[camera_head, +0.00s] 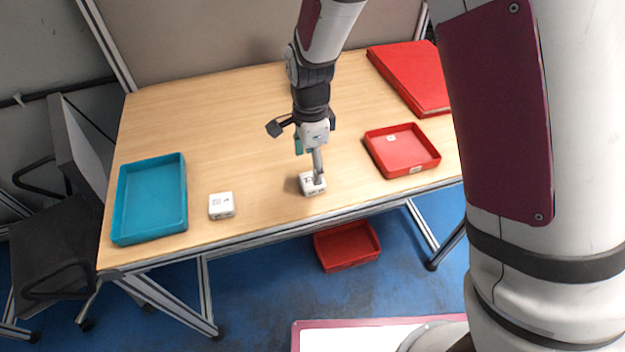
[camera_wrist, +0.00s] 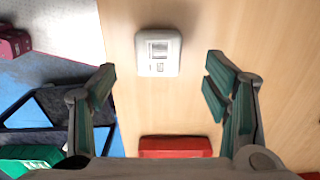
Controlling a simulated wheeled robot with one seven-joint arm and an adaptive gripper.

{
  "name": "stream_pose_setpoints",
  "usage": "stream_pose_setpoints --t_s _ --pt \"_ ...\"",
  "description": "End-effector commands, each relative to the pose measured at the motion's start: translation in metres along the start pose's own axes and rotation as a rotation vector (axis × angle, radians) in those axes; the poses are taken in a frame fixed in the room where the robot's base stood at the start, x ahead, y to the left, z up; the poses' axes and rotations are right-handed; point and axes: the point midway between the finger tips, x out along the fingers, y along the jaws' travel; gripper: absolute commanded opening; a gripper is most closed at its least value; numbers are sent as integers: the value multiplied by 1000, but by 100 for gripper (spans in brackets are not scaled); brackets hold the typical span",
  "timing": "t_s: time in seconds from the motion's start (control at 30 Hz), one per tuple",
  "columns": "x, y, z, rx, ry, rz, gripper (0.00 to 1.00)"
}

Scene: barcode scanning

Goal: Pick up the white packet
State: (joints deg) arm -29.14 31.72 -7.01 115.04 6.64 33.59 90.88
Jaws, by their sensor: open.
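Two small white packets with dark print stand on the wooden table. One packet (camera_head: 221,206) is on the left near the front edge. The other packet (camera_head: 309,188) is under my gripper (camera_head: 311,160), which partly covers it in the head view. In the wrist view a white packet (camera_wrist: 158,53) with a printed label lies flat on the wood, ahead of the gap between the fingers. My gripper (camera_wrist: 160,82) is open there, with teal fingers spread wide apart. Nothing is between the fingertips. From these views I cannot tell the exact height of the fingers above the packet.
A teal tray (camera_head: 120,205) is at the table's left end. Another red tray (camera_head: 346,247) is below the table's front edge. The table's middle-left is clear.

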Motion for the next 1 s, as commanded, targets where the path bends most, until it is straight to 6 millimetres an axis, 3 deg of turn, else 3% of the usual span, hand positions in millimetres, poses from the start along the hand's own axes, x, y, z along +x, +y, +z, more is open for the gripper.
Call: stream_pose_setpoints --t_s 0.17,0.5,0.83,1.0 --pt "10 1 -1 1 0 1 70" --pt "52 2 -3 -1 0 2 70" --pt "58 1 -3 -1 0 0 70" --pt "58 1 -3 -1 0 0 31"
